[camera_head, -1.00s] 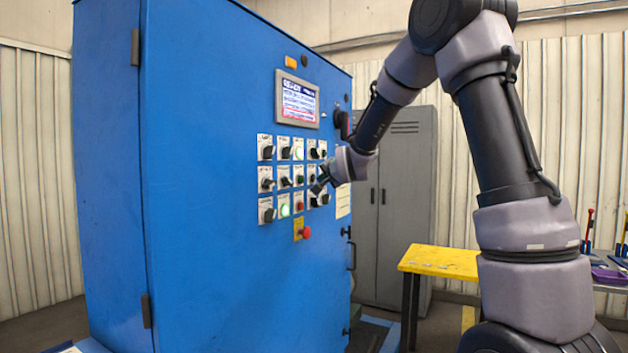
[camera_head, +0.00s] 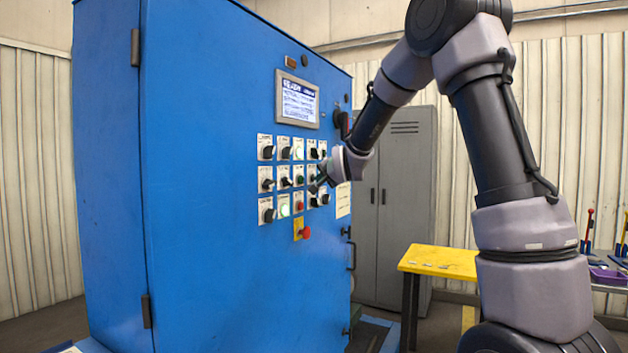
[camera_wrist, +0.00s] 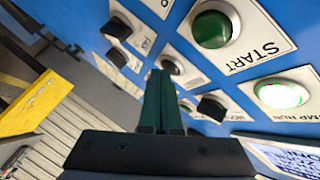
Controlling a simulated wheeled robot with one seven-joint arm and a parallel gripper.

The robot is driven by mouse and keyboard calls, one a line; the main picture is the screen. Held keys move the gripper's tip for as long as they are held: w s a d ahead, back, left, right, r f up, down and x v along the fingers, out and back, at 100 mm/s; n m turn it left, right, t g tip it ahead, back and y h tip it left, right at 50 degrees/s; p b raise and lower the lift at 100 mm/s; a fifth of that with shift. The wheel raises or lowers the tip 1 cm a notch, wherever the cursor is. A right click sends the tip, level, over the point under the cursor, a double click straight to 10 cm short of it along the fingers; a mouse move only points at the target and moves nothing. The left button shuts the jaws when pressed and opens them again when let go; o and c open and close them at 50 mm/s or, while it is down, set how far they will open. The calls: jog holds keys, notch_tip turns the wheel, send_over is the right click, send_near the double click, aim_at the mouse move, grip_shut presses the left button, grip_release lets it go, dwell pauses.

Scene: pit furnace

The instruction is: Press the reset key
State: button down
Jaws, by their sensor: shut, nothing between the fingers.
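The blue control cabinet (camera_head: 215,260) carries a panel of switches and lamps below a screen (camera_head: 297,99). No label reading "reset" is legible, so I cannot tell which key it is. My gripper (camera_head: 315,187) is at the right part of the panel. In the wrist view my gripper (camera_wrist: 160,75) is shut and empty, its fingers pointing at the panel among black knobs. The fingers hide what is directly behind them, and I cannot tell whether the tips touch anything. The green START button (camera_wrist: 212,29) is beside the fingertips, to the right.
A red mushroom button (camera_head: 305,232) sits below the switches. A lit lamp (camera_wrist: 281,94) is near START. A grey locker (camera_head: 405,190) stands behind the cabinet. A yellow-topped table (camera_head: 440,262) is at the right. The cabinet front left of the switches is bare.

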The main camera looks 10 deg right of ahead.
dwell(0.5)
jog(key=shift+s+d, duration=0.45)
jog(key=shift+d, duration=0.1)
jog(key=s+d, duration=0.1)
jog(key=d, duration=0.1)
jog(key=s+d, duration=0.2)
dwell(0.4)
dwell(0.5)
jog(key=s+d+r+n+g+h, duration=0.1)
jog(key=s+d+g, duration=0.15)
jog(key=s, duration=0.65)
jog(key=s+d+r+n+g+h, duration=0.1)
jog(key=s+d+g, duration=0.15)
jog(key=s, duration=0.65)
jog(key=s+f+n+g+y, duration=0.1)
jog(key=s+f+n+g, duration=0.2)
jog(key=s, duration=1.7)
jog(key=shift+f+n, duration=0.3)
jog(key=shift+f, duration=0.4)
